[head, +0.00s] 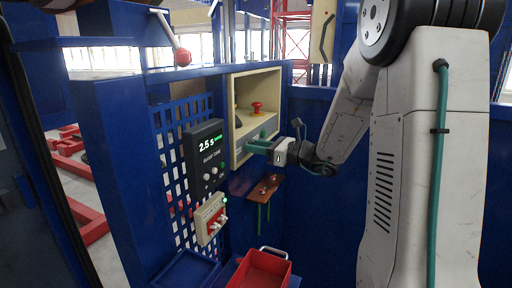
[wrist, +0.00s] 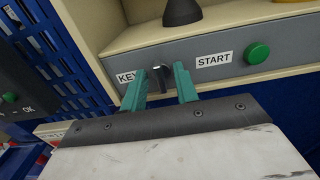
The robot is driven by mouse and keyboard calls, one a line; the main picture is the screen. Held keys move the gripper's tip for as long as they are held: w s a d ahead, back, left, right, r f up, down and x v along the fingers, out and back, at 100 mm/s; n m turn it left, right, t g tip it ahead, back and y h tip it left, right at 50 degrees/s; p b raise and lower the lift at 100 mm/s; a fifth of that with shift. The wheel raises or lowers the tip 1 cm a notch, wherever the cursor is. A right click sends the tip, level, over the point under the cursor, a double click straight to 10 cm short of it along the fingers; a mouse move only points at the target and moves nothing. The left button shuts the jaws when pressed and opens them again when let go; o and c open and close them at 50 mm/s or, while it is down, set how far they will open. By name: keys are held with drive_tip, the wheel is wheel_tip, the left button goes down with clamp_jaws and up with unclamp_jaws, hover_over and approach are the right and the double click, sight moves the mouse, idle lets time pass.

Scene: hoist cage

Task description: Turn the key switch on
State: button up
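The key switch (wrist: 160,78) is a dark knob on a grey sloping panel, beside a white KEY label (wrist: 127,76) partly hidden by a finger. My gripper (wrist: 159,74) is open, with its two teal fingers apart on either side of the knob in the wrist view. I cannot tell whether either finger touches it. In the head view my gripper (head: 249,144) reaches the front of the cream control box (head: 277,78), and its fingers and body hide the key switch there.
A green START button (wrist: 257,52) sits right of the key. A black cone-shaped base (wrist: 182,11) stands above. A red mushroom button (head: 257,107) is in the box. Left are a 2.5 s display unit (head: 205,147) and a red-ball lever (head: 182,57). Below is a red tray (head: 262,270).

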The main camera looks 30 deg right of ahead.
drive_tip(key=shift+w, duration=0.1)
clamp_jaws()
drive_tip(key=shift+m, duration=0.5)
drive_tip(key=m, duration=1.6)
drive_tip(key=shift+d+f+m, duration=0.15)
drive_tip(key=shift+f+m, duration=0.1)
drive_tip(key=shift+m, duration=0.45)
